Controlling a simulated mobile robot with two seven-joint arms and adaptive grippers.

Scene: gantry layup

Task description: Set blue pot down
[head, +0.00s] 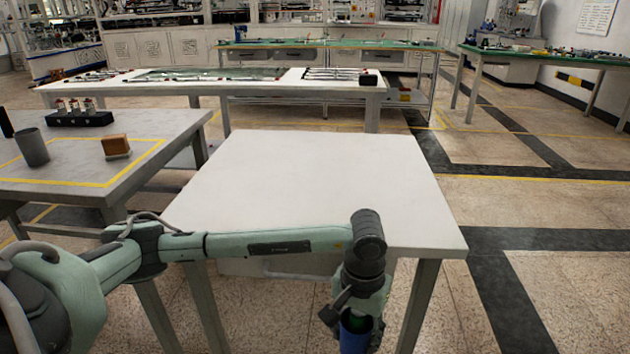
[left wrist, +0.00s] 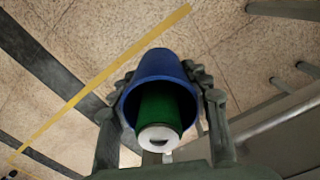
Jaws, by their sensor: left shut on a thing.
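My left gripper (head: 357,312) is shut on the blue pot (head: 354,339), with its fingers on both sides of the pot. In the head view the pot shows only partly at the bottom edge, in front of the white table's near edge. In the left wrist view my left gripper (left wrist: 163,84) holds the blue pot (left wrist: 166,62) with its open mouth toward the camera. A green cylinder (left wrist: 165,106) with a white end (left wrist: 158,137) is inside the pot. Floor shows behind the pot there. My right gripper is not in view.
The white table (head: 310,185) in front of me has a bare top. A grey table (head: 60,160) at the left carries a grey cup (head: 32,147), a brown block (head: 115,146) and a black rack (head: 80,118). A long bench (head: 210,88) stands behind.

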